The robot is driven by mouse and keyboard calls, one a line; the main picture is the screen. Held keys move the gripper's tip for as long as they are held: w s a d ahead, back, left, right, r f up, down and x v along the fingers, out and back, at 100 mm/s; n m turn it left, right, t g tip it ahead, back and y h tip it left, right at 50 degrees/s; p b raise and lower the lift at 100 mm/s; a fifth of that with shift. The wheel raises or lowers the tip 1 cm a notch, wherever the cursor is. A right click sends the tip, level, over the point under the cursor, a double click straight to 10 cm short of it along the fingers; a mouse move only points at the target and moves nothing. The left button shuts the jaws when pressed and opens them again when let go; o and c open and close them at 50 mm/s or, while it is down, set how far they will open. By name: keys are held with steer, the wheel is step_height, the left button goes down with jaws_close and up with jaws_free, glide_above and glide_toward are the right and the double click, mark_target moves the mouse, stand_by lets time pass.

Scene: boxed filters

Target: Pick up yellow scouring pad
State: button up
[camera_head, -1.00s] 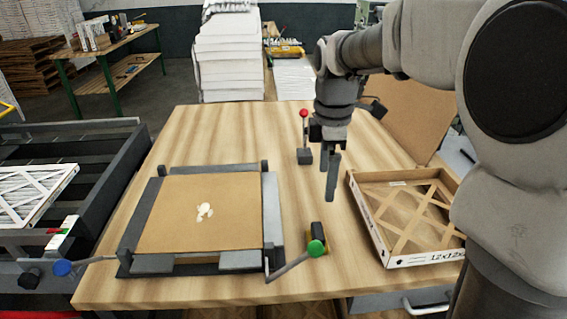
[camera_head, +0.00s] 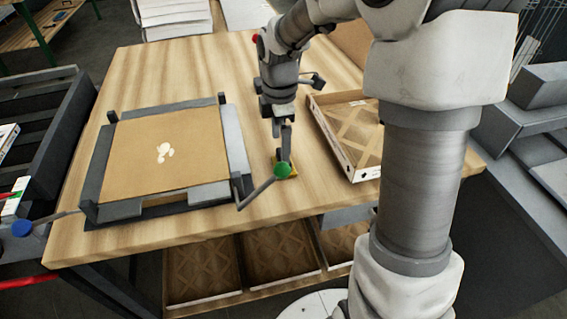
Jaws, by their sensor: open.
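The yellow scouring pad (camera_head: 292,173) lies on the wooden table, right of the board fixture. Only a little of its yellow shows around the green knob, which covers most of it from this view. My gripper (camera_head: 284,150) points down directly at the pad, its fingertips just behind the green knob. The fingers are open. The knob and the angle hide whether the fingertips touch the pad or straddle it.
The green knob (camera_head: 282,170) on its lever stands very close to my fingertips. A dark fixture (camera_head: 236,143) holding a brown board is left. A cardboard-framed filter (camera_head: 339,154) lies right. Open table lies behind the fixture. Boxed filters (camera_head: 203,302) sit on a shelf below.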

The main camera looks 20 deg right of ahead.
steer(key=f, duration=0.5)
steer(key=shift+d+f, duration=0.15)
steer(key=shift+d, duration=0.2)
steer(key=shift+w, duration=0.1)
steer(key=c, duration=1.2)
